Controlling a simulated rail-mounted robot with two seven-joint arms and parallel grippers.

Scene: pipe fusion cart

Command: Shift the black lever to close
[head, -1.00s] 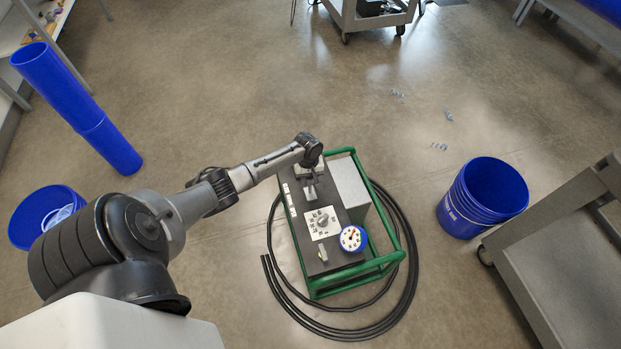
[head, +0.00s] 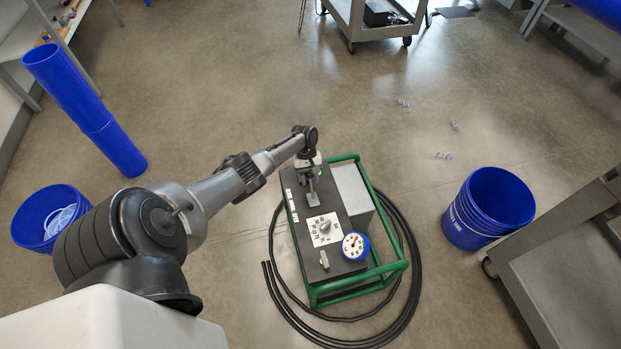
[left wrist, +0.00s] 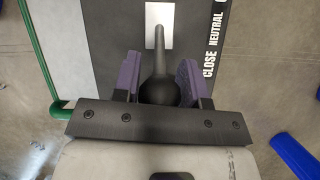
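The black lever (left wrist: 160,50) rises from a pale slot plate (left wrist: 160,22) and ends in a round black knob (left wrist: 159,91) in the left wrist view. The knob sits between the two purple finger pads of my left gripper (left wrist: 160,80). The pads are very near its sides; contact cannot be made out. The labels CLOSE (left wrist: 209,62) and NEUTRAL (left wrist: 213,30) are right of the lever. In the head view my left gripper (head: 311,178) points down over the far end of the cart's dark panel (head: 319,262), hiding most of the lever. My right gripper is not in view.
The panel carries a dial (head: 323,229) and a round gauge (head: 355,245), inside a green frame (head: 374,190). Black hose (head: 284,293) coils around it on the floor. A blue bucket (head: 466,229) and a grey cart (head: 563,272) stand to the right.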

